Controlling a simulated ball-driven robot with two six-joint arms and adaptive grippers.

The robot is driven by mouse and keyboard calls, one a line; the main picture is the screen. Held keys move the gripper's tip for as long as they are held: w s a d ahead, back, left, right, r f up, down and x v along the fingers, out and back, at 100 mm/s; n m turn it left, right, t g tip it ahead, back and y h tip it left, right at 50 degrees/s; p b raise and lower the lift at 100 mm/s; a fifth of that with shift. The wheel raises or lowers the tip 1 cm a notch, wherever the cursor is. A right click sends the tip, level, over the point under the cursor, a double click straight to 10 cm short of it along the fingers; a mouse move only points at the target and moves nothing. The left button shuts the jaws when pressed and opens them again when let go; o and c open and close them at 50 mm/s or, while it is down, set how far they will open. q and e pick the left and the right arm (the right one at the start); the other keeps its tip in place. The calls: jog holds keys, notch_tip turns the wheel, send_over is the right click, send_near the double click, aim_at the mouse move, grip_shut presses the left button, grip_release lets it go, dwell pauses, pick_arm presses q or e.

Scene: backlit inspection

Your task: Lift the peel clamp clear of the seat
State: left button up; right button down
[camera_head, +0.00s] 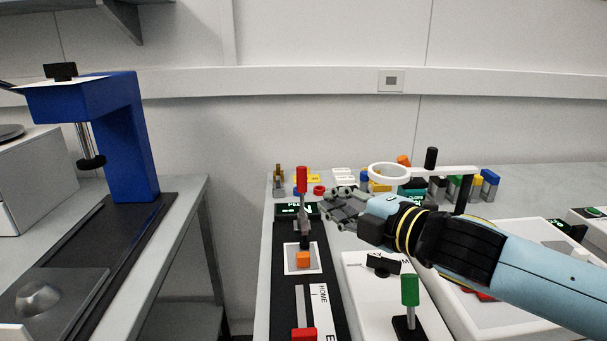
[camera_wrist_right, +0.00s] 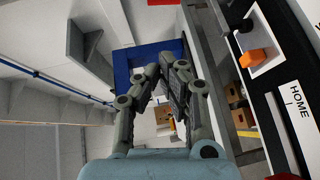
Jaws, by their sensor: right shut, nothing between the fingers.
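A red-handled upright piece with a grey and black lower part (camera_head: 302,205) stands on the long black fixture (camera_head: 285,305); I take it for the peel clamp, but cannot be sure. Just in front of it an orange block (camera_head: 303,259) sits on a white square, which may be the seat. The orange block also shows in the wrist view (camera_wrist_right: 258,58), right of my fingers. My right gripper (camera_head: 335,207) is shut and empty, just right of the red-handled piece and apart from it. In the wrist view its fingers (camera_wrist_right: 166,62) come together. My left gripper is out of view.
A red block (camera_head: 304,334) and a HOME label lie at the fixture's near end. A green-handled post (camera_head: 410,290) stands below my right arm, and a white ring (camera_head: 389,174) on a stand behind it. A blue press (camera_head: 135,140) stands left, across a gap.

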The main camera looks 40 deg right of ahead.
jog(key=w, duration=0.3)
jog(key=w+f+b, duration=0.1)
jog(key=w, duration=0.5)
jog(key=shift+w+a+f, duration=0.15)
jog(key=shift+w+a, duration=0.05)
jog(key=shift+a, duration=0.05)
jog(key=w+d, duration=0.2)
jog(key=shift+w+f+b, duration=0.3)
jog(key=shift+w, duration=0.05)
jog(key=shift+w+d, duration=0.15)
jog(key=shift+d, duration=0.1)
jog(key=shift+w, duration=0.1)
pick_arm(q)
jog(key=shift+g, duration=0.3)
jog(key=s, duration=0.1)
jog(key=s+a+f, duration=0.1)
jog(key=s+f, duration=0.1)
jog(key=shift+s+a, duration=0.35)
pick_arm(e)
jog(key=shift+w+d, duration=0.1)
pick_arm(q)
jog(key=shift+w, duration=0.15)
pick_arm(e)
jog(key=shift+w+d+r+g, duration=0.1)
jog(key=shift+w+g, duration=0.05)
jog(key=shift+g, duration=0.15)
